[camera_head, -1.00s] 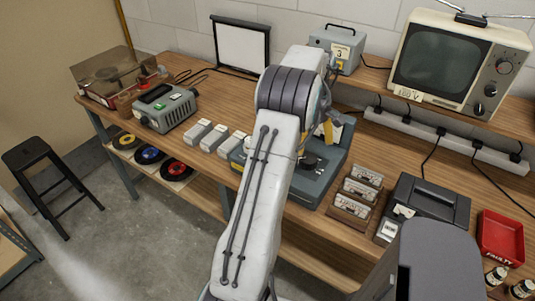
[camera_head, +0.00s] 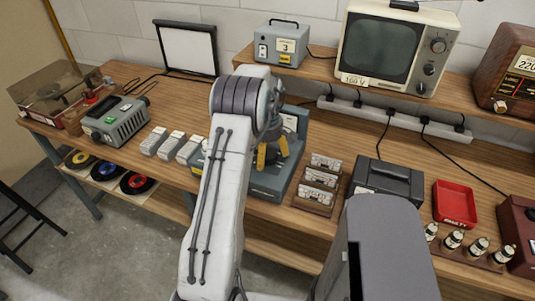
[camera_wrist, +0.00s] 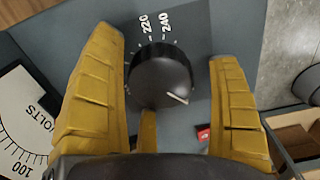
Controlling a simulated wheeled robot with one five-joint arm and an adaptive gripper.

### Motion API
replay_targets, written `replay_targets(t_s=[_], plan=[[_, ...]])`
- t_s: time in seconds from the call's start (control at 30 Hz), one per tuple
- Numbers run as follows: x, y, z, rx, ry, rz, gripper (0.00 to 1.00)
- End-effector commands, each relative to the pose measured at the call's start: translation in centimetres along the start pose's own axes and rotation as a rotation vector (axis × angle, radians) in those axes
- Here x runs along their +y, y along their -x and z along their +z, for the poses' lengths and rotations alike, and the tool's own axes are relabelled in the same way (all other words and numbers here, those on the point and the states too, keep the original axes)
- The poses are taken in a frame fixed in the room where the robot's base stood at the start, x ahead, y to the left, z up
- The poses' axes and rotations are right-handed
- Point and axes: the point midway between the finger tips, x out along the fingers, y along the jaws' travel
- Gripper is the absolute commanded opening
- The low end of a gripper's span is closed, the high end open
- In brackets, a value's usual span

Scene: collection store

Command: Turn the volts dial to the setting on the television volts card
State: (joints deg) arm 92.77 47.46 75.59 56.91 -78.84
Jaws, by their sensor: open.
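The volts dial, a round dark knob (camera_wrist: 160,82) with a white pointer line, sits on a blue-grey unit (camera_head: 262,185). In the wrist view its line points to the lower right, away from the printed 220 and 240 at the top. My gripper (camera_head: 272,154) is open over the unit. Its yellow fingers stand either side of the dial in the wrist view (camera_wrist: 168,55), with visible gaps. In the head view the arm and fingers hide the dial. The television (camera_head: 395,50) stands on the raised shelf; its volts card (camera_head: 355,80) is too small to read surely.
A meter face (camera_wrist: 22,125) marked VOLTS lies left of the dial. A rack of cassettes (camera_head: 318,185) and a black case (camera_head: 386,180) stand right of the unit. A red tray (camera_head: 455,203) and a wooden radio (camera_head: 510,75) are farther right. Grey boxes (camera_head: 172,145) stand left.

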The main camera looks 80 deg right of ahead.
Motion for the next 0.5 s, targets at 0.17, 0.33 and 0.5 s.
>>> replay_targets(t_s=[0.17,0.33,0.5], plan=[[-0.01,-0.08,0.0,0.0,0.0,0.0,0.82],[-0.02,-0.07,0.0,0.0,0.0,-0.001,0.76],[-0.02,-0.06,0.0,0.0,0.0,-0.001,0.61]])
